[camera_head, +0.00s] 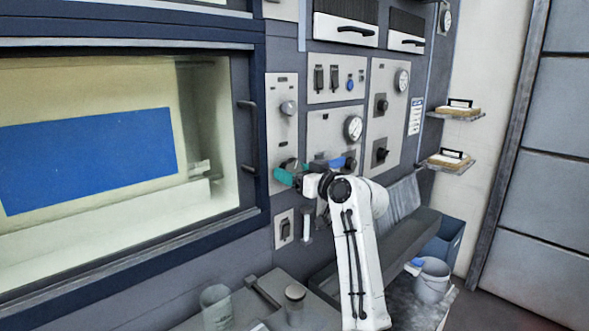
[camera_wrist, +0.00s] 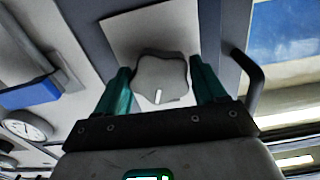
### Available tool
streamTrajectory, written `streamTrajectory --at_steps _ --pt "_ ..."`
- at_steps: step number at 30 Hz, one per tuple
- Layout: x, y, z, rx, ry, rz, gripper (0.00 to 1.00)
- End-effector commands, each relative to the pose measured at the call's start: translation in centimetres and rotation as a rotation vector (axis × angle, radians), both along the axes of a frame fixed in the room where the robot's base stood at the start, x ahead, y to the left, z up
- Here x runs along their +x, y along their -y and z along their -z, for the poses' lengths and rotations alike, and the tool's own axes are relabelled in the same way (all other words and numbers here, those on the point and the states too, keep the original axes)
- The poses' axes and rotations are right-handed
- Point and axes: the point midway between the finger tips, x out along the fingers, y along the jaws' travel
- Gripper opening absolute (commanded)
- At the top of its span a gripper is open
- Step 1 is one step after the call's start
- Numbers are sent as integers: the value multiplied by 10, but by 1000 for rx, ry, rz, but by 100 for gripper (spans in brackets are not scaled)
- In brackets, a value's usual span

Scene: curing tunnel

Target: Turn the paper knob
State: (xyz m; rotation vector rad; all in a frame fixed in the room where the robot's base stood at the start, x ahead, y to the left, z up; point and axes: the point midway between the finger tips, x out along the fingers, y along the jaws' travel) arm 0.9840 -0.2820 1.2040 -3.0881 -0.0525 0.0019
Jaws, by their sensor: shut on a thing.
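A grey lobed knob (camera_wrist: 162,78) with a white pointer mark sits on a pale panel plate. In the wrist view, the teal fingers of my gripper (camera_wrist: 160,88) stand on either side of it, and my gripper is shut on it. In the head view, my gripper (camera_head: 290,172) is at the lower part of the narrow panel (camera_head: 283,135) right of the window, and covers most of the held knob. Another grey knob (camera_head: 288,107) is higher on that panel. The labels are too small to read, so I cannot tell which knob is named paper.
A dark handle (camera_head: 247,135) on the window frame stands close to the left of my gripper. A blue box (camera_wrist: 32,93) and gauge (camera_wrist: 24,129) are on the neighbouring panel. Below are a bench with a glass jar (camera_head: 216,308) and a bucket (camera_head: 432,280).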

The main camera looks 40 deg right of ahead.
Motion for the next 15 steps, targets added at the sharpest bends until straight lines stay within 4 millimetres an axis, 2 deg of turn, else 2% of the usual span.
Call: streamTrajectory --at_steps 15 --pt "0 -1 -3 489 -19 0 40"
